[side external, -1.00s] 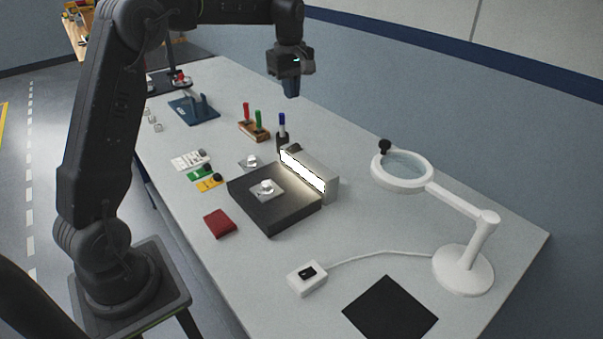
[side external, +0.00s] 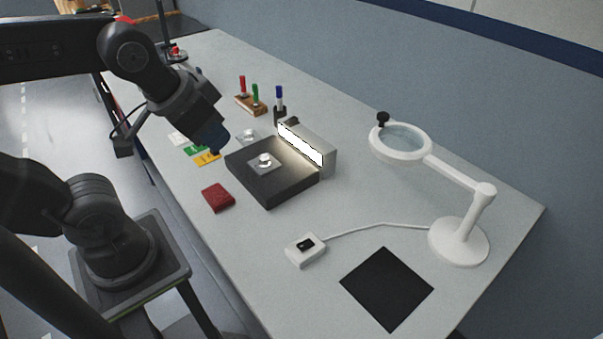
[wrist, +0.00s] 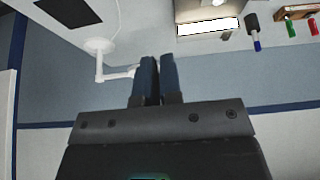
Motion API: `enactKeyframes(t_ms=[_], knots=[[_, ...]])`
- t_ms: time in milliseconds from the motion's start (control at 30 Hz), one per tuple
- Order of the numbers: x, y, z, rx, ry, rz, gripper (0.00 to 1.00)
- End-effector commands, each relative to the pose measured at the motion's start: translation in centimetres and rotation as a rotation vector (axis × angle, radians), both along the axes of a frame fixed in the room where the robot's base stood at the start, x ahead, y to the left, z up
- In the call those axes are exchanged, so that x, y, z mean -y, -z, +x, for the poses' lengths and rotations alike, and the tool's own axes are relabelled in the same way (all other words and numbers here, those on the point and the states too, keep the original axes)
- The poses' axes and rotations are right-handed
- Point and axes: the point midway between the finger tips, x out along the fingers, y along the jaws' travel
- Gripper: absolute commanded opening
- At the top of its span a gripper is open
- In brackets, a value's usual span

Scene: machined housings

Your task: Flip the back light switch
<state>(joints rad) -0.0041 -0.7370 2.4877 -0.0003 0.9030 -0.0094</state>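A small white switch box (side external: 306,250) with a black rocker (side external: 305,244) sits on the table, joined by a white cable to the magnifier lamp (side external: 459,242). Behind the dark block (side external: 270,188) stands a grey light bar (side external: 318,150), its front panel lit; the bright panel also shows in the wrist view (wrist: 208,27). Any switch on the bar's rear is hidden. My gripper (side external: 216,148) appears left of the dark block in the side view, apart from both the switch box and the bar. In the wrist view its blue fingers (wrist: 156,78) are together and empty.
A red pad (side external: 218,198), coloured cards (side external: 207,158) and a marker holder (side external: 250,104) lie around the block. A blue marker (side external: 279,98) stands beside the light bar. A black mat (side external: 387,289) lies at the front right. The table between block and lamp is mostly clear.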

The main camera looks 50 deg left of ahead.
Motion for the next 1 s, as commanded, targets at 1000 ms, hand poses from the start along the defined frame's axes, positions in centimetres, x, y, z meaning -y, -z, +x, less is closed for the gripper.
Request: enactKeyframes(t_ms=[1000], knots=[[-18.9, 4.1, 22.0, -0.096, 0.013, 0.004, 0.47]])
